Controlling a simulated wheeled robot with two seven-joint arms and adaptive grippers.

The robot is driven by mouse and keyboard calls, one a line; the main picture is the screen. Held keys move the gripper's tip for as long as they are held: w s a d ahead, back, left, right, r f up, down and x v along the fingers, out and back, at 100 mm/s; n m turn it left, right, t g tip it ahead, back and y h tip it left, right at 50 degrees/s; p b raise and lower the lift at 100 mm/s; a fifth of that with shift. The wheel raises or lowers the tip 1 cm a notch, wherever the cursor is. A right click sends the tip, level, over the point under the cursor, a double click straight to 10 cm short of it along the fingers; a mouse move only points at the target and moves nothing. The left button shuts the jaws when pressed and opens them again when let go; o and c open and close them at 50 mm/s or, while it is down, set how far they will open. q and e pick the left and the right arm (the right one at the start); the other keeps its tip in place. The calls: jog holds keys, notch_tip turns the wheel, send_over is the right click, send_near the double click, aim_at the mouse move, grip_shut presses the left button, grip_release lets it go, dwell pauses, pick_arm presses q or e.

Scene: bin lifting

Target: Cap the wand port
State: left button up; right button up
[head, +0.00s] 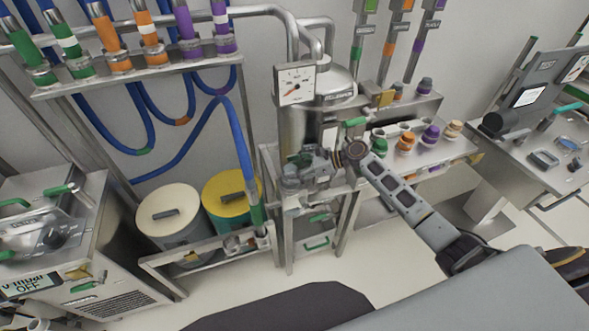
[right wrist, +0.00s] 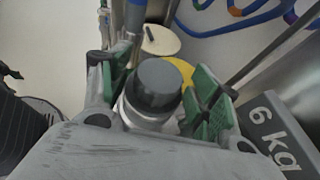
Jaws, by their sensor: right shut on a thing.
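My right gripper (head: 310,163) is at the front of the steel vessel stand, with its arm coming in from the right. In the right wrist view its green-padded fingers (right wrist: 158,100) stand on either side of a dark grey cap (right wrist: 159,84) with a pale collar below it. The gripper is shut on this cap. In the head view the gripper hides the cap, and I cannot make out the port or whether the cap touches it. A wand (head: 246,165) on a blue hose stands with its green end down at the low rack. My left gripper is not in view.
A steel vessel (head: 295,125) with a gauge (head: 296,84) stands behind the gripper. Coloured caps, such as a green one (head: 379,142) and a purple one (head: 431,134), sit on a shelf to the right. Two lidded bins (head: 168,213) (head: 230,200) stand at left.

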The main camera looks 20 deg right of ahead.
jog(key=shift+f, duration=0.2)
jog(key=o, duration=1.3)
jog(key=shift+r, duration=0.1)
jog(key=shift+d, duration=0.1)
jog(key=v, duration=1.1)
jog(key=shift+d+r, duration=0.3)
jog(key=shift+s+f, duration=0.1)
jog(key=shift+s, duration=0.1)
